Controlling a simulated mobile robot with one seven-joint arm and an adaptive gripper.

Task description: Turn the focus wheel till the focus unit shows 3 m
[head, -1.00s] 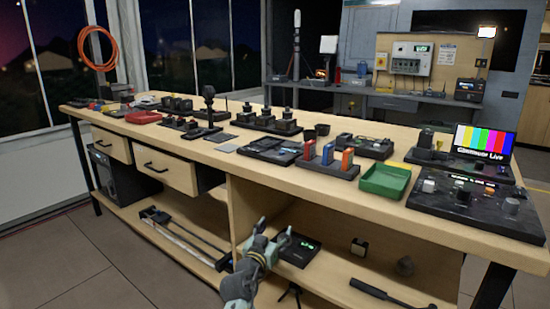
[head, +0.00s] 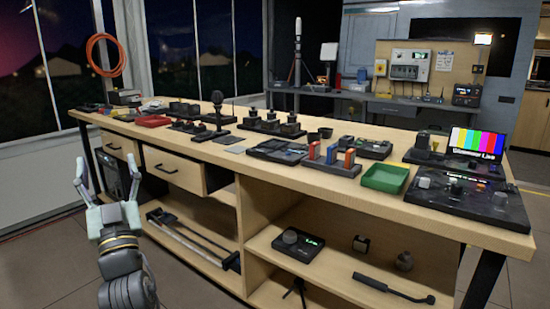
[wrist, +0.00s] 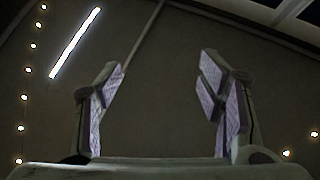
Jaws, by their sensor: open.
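A black unit (head: 309,254) with a round dark wheel (head: 290,237) and a small green display (head: 313,241) sits on the open lower shelf; it looks like the focus unit with its focus wheel. The display reading is too small to make out. My gripper (head: 109,178) is open and empty, its fingers pointing up, in front of the bench at the left. It is well to the left of the unit and apart from it. In the wrist view my gripper (wrist: 160,85) shows its two fingers spread, with only dark ceiling and lights beyond.
The bench top (head: 330,183) carries many devices, a green tray (head: 385,178) and a colour-bar screen (head: 476,143). The floor before the bench is clear.

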